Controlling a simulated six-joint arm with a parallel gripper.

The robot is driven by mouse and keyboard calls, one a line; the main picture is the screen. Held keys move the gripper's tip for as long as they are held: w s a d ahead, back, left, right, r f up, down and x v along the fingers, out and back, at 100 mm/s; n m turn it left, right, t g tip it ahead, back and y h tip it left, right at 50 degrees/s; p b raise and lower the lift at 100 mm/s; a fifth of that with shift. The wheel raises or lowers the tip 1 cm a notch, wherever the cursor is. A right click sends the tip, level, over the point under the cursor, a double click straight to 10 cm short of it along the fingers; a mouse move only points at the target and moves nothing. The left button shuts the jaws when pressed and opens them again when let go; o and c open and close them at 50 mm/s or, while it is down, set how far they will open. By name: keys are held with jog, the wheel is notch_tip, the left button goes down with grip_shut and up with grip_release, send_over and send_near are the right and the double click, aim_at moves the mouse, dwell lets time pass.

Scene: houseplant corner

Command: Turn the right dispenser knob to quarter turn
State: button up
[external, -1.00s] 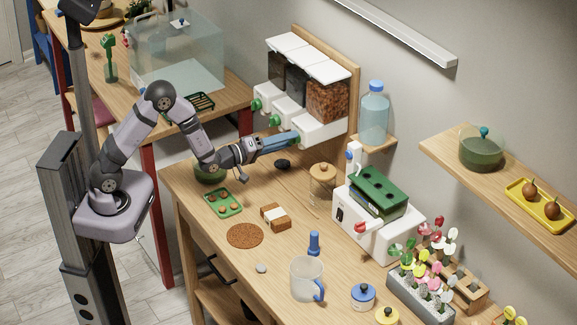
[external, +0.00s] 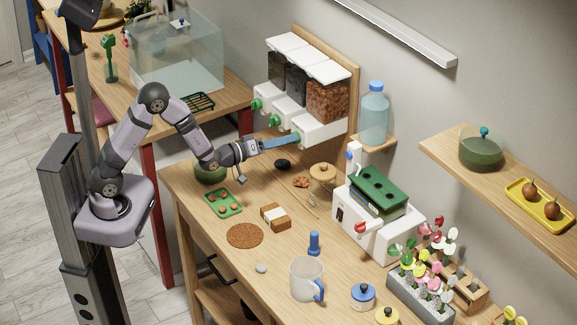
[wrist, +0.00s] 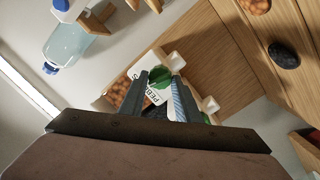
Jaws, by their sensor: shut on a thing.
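The right dispenser (external: 328,99) holds orange-brown pellets and is the rightmost of three on the wooden backboard. Its green knob (wrist: 160,78) shows between my fingertips in the wrist view. My gripper (external: 297,141) reaches to the front of the white dispenser base from the left and is shut on the knob. In the external view the fingers appear edge-on as a blue strip and mostly hide that knob. Its exact angle cannot be read. A small pile of orange-brown pellets (external: 301,182) lies on the table below, also visible in the wrist view (wrist: 255,5).
Two other green knobs (external: 275,121) (external: 256,104) stick out to the left. A dark pile (external: 283,164) lies below them. A water bottle (external: 374,115) stands on a bracket to the right.

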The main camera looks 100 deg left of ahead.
jog(key=shift+w+d+m+g+y+b, duration=0.15)
jog(key=shift+m+g+b, duration=0.3)
jog(key=shift+m, duration=1.75)
jog(key=shift+s+m+g+y+b, duration=0.1)
jog(key=shift+m+g+b, duration=0.35)
jog(key=shift+m, duration=1.75)
jog(key=shift+w+d+m+g+y+b, duration=0.15)
jog(key=shift+m+b, duration=0.55)
jog(key=shift+m, duration=1.5)
jog(key=shift+a, duration=0.15)
jog(key=o, duration=1)
jog(key=shift+r, duration=0.1)
jog(key=shift+s, duration=0.15)
jog(key=shift+b+v, duration=0.8)
jog(key=shift+v, duration=2.85)
